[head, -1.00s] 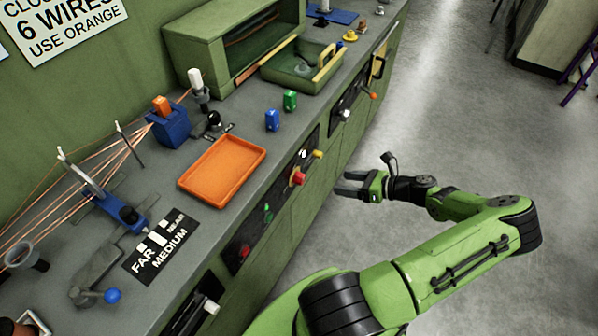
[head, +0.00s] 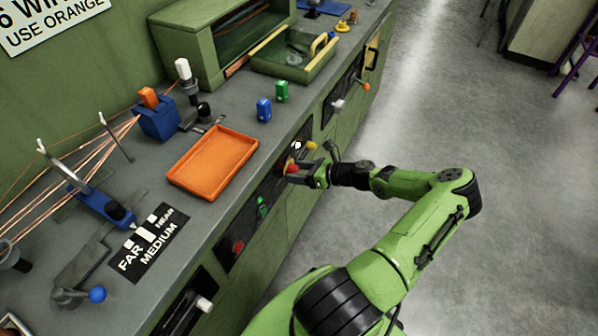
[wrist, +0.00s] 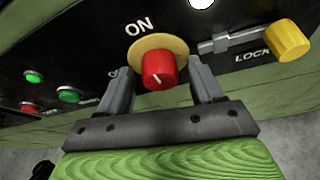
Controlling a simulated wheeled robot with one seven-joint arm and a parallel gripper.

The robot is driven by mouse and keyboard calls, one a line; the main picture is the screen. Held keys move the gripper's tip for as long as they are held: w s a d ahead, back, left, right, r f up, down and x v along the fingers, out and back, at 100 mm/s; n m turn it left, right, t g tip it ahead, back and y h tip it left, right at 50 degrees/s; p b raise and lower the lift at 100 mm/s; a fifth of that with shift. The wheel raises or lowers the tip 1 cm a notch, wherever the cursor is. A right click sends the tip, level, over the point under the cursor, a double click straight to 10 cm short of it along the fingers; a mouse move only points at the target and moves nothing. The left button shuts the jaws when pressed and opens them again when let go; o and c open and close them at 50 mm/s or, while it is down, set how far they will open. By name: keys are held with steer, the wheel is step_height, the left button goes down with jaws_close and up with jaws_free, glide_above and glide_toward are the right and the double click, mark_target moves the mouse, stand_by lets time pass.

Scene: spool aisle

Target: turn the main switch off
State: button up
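The main switch is a red knob (wrist: 159,70) on a yellow disc, set in the black panel on the bench front. In the wrist view its white line slants to the upper left of the knob face, and "ON" is printed above. My gripper (wrist: 164,85) is open, with one finger on each side of the red knob. I cannot tell whether the fingers touch it. In the head view my gripper (head: 297,175) is at the panel and partly hides the red knob (head: 291,168).
A yellow lock handle (wrist: 287,40) on a metal bar sits right of the knob in the wrist view. Green and red buttons are on the left. The bench top holds an orange tray (head: 190,183). The floor (head: 480,130) on the right is clear.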

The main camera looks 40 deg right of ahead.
steer(key=c, duration=0.9)
steer(key=shift+p, duration=0.3)
steer(key=shift+a+r+n+h+p, duration=0.15)
steer(key=shift+n+h+p, duration=0.65)
steer(key=shift+n, duration=0.4)
steer(key=n+h, duration=0.1)
steer(key=n+t, duration=0.1)
steer(key=n, duration=0.1)
steer(key=shift+a+f+h, duration=0.1)
steer(key=shift+f+h, duration=0.15)
steer(key=shift+h, duration=0.15)
steer(key=shift+s+a+f+n+t+h+b, duration=0.1)
steer(key=shift+n+t+h+b, duration=0.7)
steer(key=shift+n+b, duration=0.95)
steer(key=shift+s+f+n+t+h+b, duration=0.1)
steer(key=shift+n+t+h+b, duration=0.7)
steer(key=shift+n+b, duration=0.9)
steer(key=shift+n+t, duration=0.3)
steer(key=shift+n, duration=0.15)
